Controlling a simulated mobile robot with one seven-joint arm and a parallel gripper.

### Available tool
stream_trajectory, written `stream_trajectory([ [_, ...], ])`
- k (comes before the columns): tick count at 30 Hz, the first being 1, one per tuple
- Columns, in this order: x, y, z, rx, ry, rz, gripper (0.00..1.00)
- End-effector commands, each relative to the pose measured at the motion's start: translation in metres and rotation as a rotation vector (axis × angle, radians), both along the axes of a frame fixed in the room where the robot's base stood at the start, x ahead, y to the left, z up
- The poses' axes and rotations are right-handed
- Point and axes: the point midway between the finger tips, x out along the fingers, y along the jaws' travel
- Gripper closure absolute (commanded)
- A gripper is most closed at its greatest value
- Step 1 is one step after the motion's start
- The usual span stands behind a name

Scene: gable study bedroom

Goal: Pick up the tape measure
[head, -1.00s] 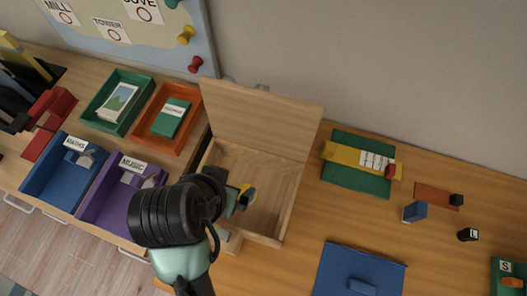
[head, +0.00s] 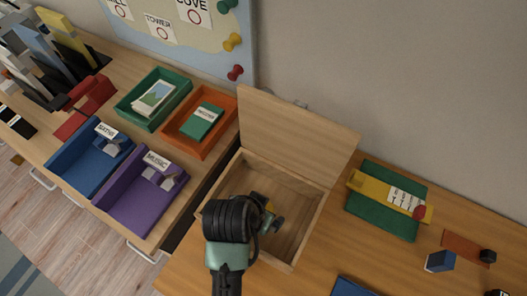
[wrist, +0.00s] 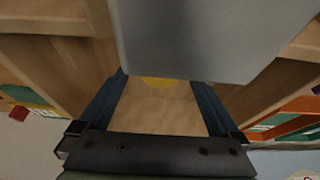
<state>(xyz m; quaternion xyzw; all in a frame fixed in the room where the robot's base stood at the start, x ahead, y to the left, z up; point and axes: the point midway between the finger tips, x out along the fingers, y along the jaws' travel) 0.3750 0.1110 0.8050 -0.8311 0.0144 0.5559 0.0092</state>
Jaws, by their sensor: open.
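A small yellow object with dark parts, which looks like the tape measure (head: 262,199), is inside the open wooden box (head: 312,225). My arm and gripper cover much of it in the head view. In the wrist view only a bit of its yellow (wrist: 158,83) shows on the pale box floor, between my fingers. My gripper (head: 272,217) is open and reaches down into the box, close to the yellow object. Its two dark blue fingers stand apart in the wrist view. A grey block at the top of that view hides the rest.
The box's lid (head: 295,130) stands raised at the back. Blue (head: 80,178) and purple (head: 130,210) labelled trays, a green tray (head: 130,118) and an orange tray (head: 185,143) lie left. A green-and-yellow item (head: 385,225) lies right.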

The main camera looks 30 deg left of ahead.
Motion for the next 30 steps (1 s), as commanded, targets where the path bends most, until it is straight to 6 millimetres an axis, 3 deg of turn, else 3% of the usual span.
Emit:
stream_trajectory([
  [3,0.0035,0.0002,-0.0089,0.001,0.000,0.000,0.02],
  [10,0.0041,0.0004,-0.0091,0.002,-0.001,0.001,0.02],
  [25,0.0040,0.0003,-0.0089,0.001,-0.001,0.000,0.92],
  [30,0.0041,0.0003,-0.0086,0.002,-0.001,0.001,0.93],
])
